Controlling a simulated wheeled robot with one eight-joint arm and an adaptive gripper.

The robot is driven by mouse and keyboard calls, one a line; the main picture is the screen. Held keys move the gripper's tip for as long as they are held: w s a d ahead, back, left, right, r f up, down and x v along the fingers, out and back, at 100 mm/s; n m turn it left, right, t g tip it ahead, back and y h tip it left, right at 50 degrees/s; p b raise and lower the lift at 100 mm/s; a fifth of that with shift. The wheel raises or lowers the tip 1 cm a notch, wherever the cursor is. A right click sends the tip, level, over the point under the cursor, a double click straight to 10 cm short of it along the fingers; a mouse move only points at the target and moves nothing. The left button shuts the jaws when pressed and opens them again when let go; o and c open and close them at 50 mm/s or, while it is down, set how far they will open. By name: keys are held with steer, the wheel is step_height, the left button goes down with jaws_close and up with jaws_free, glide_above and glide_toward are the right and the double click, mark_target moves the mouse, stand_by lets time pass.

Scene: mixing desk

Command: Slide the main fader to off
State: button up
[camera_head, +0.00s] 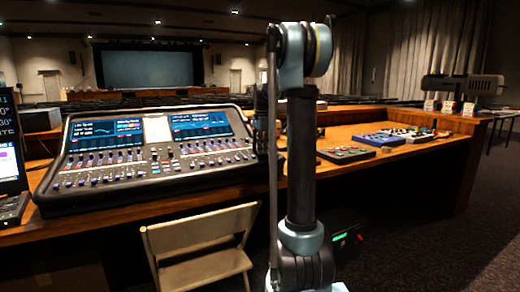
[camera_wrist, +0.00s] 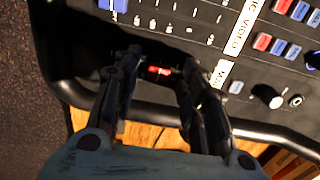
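In the wrist view, a small red fader cap (camera_wrist: 160,71) sits on a dark control panel (camera_wrist: 200,20), near its black rounded edge. A partly covered white label beginning "MA" (camera_wrist: 222,73) is beside it. My gripper (camera_wrist: 160,64) is over the panel with its two fingers apart, one on each side of the red cap. Gaps seem to show between the cap and both fingers; whether either touches it is unclear. In the head view, my arm stands upright in front of the desk and the gripper cannot be made out.
A large mixing console (camera_head: 155,150) with screens stands on the wooden desk (camera_head: 400,150). Smaller control boxes (camera_head: 345,155) lie to the right. A folding chair (camera_head: 205,250) stands before the desk. In the wrist view, a blue fader cap (camera_wrist: 118,5) and red and blue buttons (camera_wrist: 277,46) are nearby.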

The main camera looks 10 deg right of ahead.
mark_target(265, 157)
jaws_close()
steer(key=shift+s+d+f, duration=0.1)
steer(key=shift+s+d, duration=0.2)
steer(key=shift+s, duration=0.65)
steer(key=shift+s+d+f, duration=0.1)
steer(key=shift+s+d, duration=0.2)
steer(key=shift+s, duration=0.6)
steer(key=shift+s+d+f, duration=0.1)
steer(key=shift+s+d, duration=0.2)
steer(key=shift+s, duration=0.65)
steer(key=shift+o, duration=0.8)
jaws_free()
step_height(265, 157, up, 12)
steer(key=s, duration=0.1)
steer(key=shift+d, duration=0.2)
steer(key=shift+f, duration=0.1)
